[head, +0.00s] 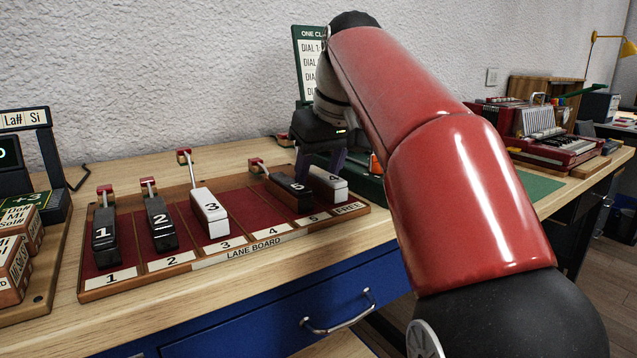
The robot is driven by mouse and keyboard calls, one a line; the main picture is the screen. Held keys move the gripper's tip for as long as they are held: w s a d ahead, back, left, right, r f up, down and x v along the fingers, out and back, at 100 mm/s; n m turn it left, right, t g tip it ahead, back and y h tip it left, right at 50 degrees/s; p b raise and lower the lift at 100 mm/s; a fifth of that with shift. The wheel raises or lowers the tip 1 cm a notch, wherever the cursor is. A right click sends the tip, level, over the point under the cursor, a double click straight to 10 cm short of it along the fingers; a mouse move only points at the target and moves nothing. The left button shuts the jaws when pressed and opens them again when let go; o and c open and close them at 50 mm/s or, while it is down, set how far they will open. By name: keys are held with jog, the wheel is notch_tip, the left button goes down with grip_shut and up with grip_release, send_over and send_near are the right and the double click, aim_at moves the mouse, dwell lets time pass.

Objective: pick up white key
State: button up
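Two white keys show in the head view. One, marked 3 (209,219), lies tilted in lane 3 of the lane board (122,289), its red-tipped stem rising behind it. The other, marked 4 (330,188), sits at the FREE place at the board's right end. My gripper (321,168) points down at the back of the key marked 4, beside the brown key marked 5 (288,191). Its two dark fingers look apart. Their tips are partly hidden behind the keys, so I cannot tell whether they touch or hold the white key.
Black keys 1 (105,240) and 2 (160,224) stand in the left lanes. A green sign (308,62) stands behind my gripper. Labelled boxes (14,262) lie at the left. A red accordion (545,130) sits at the far right. Bare wood lies in front of the board.

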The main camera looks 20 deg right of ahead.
jog(key=c, duration=1)
grip_shut()
jog(key=shift+r, duration=0.1)
